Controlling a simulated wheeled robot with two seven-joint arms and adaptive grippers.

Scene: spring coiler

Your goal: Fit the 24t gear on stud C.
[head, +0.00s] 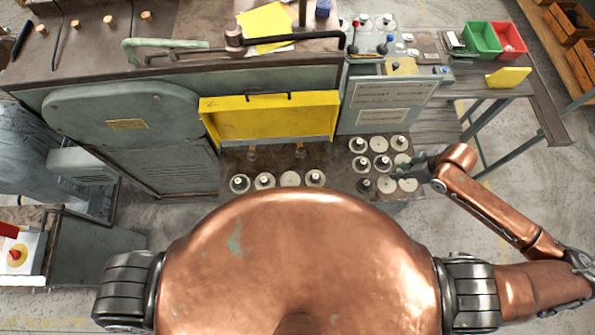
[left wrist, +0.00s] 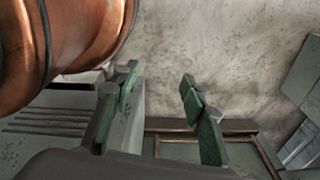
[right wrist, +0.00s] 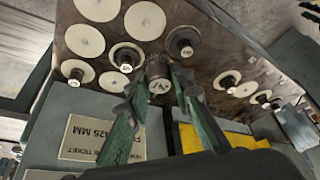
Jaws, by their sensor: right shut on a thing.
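My right gripper (head: 404,166) is over the right side of the gear shelf (head: 338,180). In the right wrist view my right gripper (right wrist: 158,88) is shut on a dark grey hub (right wrist: 158,70) with a pale marked top, which I take to be the 24t gear; the marking is hard to read. Whether it is clear of the shelf I cannot tell. My left gripper (left wrist: 158,82) is open and empty in the left wrist view, above bare floor; it is out of the head view. Two brass-coloured studs (head: 300,151) show below the yellow guard; no letter C is readable.
Several pale discs (head: 290,179) and hubbed gears (head: 240,183) stand on the shelf. Green (head: 481,39) and red (head: 509,40) bins are at the back right. My copper body hides the shelf's front.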

